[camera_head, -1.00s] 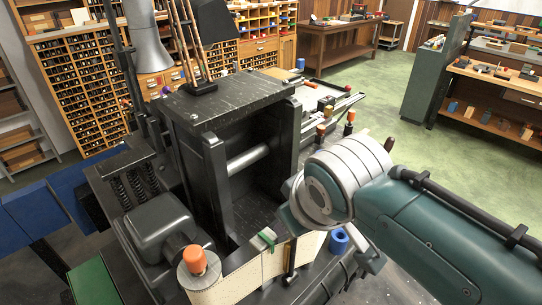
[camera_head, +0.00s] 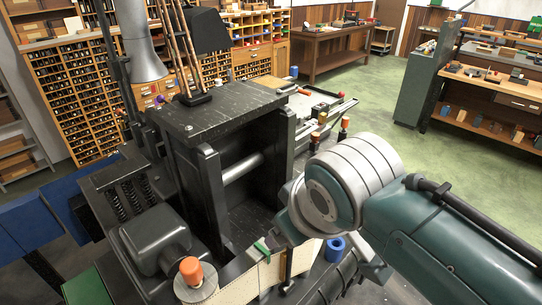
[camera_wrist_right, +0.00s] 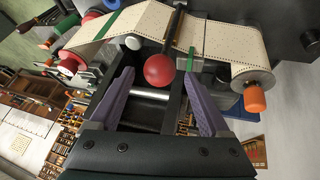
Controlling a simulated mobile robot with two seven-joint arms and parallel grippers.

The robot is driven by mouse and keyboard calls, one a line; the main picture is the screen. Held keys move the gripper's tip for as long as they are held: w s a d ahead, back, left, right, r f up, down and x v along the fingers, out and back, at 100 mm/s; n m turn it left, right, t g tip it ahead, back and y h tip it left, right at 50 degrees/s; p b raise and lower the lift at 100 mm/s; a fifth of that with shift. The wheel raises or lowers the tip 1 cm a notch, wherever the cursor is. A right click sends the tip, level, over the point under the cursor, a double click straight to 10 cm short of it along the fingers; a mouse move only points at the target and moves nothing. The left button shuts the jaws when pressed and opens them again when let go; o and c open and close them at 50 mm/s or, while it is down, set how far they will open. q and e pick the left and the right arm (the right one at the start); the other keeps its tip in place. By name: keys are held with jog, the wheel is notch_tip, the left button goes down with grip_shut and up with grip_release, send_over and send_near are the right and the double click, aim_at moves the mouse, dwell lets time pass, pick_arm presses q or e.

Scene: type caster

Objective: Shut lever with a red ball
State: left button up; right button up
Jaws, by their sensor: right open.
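The red ball (camera_wrist_right: 160,70) is at the end of a dark lever (camera_wrist_right: 176,24) in the right wrist view. The lever crosses a strip of perforated paper. My right gripper (camera_wrist_right: 158,76) is open, its two purple fingers spread with the ball between them near the tips. I see a gap on each side of the ball. In the head view my right arm covers the gripper, and I cannot make out the ball. My left gripper is in neither current view.
The black casting machine (camera_head: 222,112) fills the middle. An orange knob (camera_head: 191,269) on a paper spool (camera_head: 196,286) and a blue ring (camera_head: 334,249) are near my right arm. A wooden type cabinet (camera_head: 75,90) stands behind. Green floor (camera_head: 385,125) is clear at the right.

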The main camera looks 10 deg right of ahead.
jog(key=v, duration=0.7)
jog(key=s+d+m+g, duration=0.15)
jog(key=s+d, duration=0.35)
jog(key=s, duration=0.5)
jog(key=s+d+m+g, duration=0.15)
jog(key=s+d, duration=0.25)
jog(key=s, duration=0.6)
notch_tip(320, 180, up, 14)
jog(key=p, duration=1.4)
jog(key=shift+w+m, duration=0.15)
jog(key=shift+m, duration=0.15)
